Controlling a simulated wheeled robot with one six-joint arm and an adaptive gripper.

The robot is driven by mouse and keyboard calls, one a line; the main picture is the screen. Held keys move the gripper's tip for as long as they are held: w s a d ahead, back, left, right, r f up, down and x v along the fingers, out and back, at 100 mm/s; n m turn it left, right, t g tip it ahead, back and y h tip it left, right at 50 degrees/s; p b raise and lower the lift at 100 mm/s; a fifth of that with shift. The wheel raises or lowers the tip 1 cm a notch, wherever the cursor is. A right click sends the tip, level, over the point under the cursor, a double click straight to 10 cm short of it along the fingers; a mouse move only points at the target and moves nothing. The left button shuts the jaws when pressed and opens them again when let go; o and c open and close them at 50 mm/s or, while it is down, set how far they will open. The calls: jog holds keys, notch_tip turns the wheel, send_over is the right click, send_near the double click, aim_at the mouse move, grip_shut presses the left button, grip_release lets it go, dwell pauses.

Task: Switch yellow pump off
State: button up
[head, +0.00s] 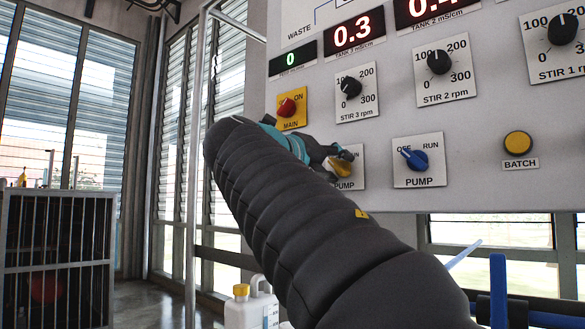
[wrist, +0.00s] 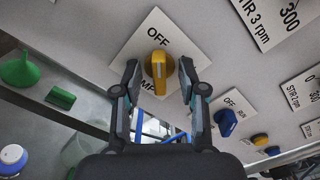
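The yellow pump knob (wrist: 158,68) sits on a white square plate (wrist: 146,35) on the panel. In the wrist view its ridge runs up the picture toward the word OFF; the RUN word is hidden behind my right finger. My gripper (wrist: 160,78) is open, with one finger on each side of the knob and a visible gap on both sides. In the head view my gripper (head: 322,158) is at the yellow knob (head: 341,166) and hides part of its plate (head: 350,181).
Right of it is a blue PUMP knob (head: 415,159) turned toward OFF, then a yellow BATCH button (head: 518,144). Above are the red MAIN switch (head: 287,108) and the STIR 3 dial (head: 350,88). A white jug (head: 250,306) stands below; a green funnel (wrist: 20,70) shows at left.

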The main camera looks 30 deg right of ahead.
jog(key=v, duration=0.7)
dwell(0.5)
jog(key=shift+a, duration=0.1)
